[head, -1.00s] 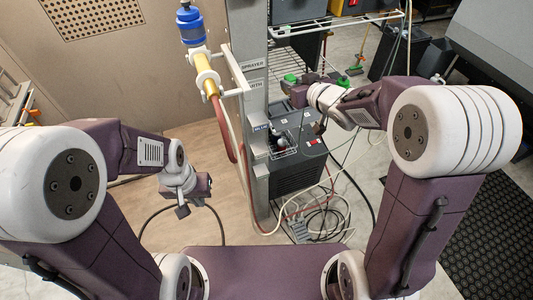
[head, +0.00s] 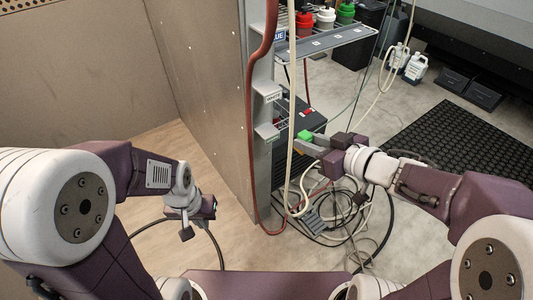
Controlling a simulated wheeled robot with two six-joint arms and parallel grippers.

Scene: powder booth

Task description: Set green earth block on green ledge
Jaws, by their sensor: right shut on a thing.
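The green earth block (head: 305,134) is a small bright green piece held at the tips of my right gripper (head: 307,143). That gripper is shut on it and comes in from the right. Two small white ledges stick out from the grey post. The lower ledge (head: 266,131) has a greenish tag on its front, too small to read, and lies just left of the block. A gap shows between block and ledge; their relative depth is unclear. My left gripper (head: 197,222) hangs low over the floor at the left, away from the block; its jaw opening is unclear.
The upper ledge (head: 267,91) is tagged WHITE. A red hose (head: 254,110) and a pale hose (head: 291,110) hang beside the ledges. A rack shelf (head: 325,45) with red, white and green-topped containers stands behind. Coiled cables (head: 335,210) lie on the floor below.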

